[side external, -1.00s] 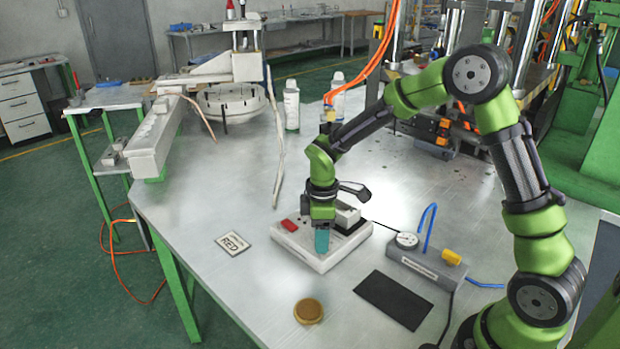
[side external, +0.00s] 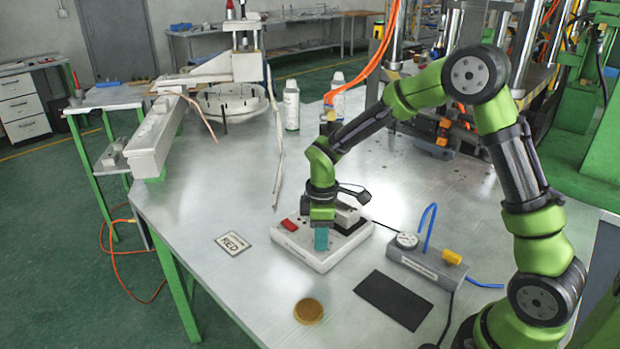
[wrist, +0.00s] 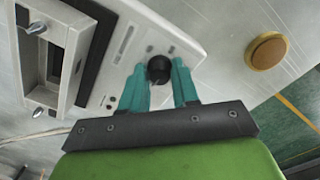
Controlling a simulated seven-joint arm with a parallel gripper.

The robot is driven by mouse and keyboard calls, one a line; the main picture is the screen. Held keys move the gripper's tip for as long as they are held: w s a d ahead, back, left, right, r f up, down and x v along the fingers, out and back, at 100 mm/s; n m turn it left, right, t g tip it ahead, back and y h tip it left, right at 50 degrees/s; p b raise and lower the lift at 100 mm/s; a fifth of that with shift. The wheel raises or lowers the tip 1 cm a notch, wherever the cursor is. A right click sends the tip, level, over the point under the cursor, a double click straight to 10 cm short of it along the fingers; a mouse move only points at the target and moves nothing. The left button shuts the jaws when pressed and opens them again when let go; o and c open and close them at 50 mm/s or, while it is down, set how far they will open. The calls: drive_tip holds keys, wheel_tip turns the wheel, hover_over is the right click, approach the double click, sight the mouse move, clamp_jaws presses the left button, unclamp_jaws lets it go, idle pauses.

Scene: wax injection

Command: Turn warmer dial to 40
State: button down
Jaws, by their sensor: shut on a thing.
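The warmer (side external: 318,259) is a white box with a red switch (side external: 289,225) at its left, lying on the metal table. Its black dial (wrist: 159,69) shows in the wrist view, near the panel's edge. My gripper (wrist: 160,78) points down over the panel, its two teal fingers on either side of the dial and shut on it. In the side view my gripper (side external: 321,240) hides the dial. The dial's pointer and scale numbers cannot be read.
A grey box with a gauge (side external: 407,240) and blue tube stands right of the warmer. A black mat (side external: 393,299), a round tan disc (side external: 308,311) and a card reading RED (side external: 233,243) lie nearby. White bottles (side external: 291,105) stand behind. The table's front left is clear.

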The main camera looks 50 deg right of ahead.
drive_tip(key=m, duration=1.1)
idle(0.3)
drive_tip(key=shift+m, duration=0.3)
drive_tip(key=c, duration=0.8)
unclamp_jaws()
drive_tip(key=shift+c, duration=0.2)
drive_tip(key=shift+r, duration=0.1)
wheel_tip(320, 180, up, 17)
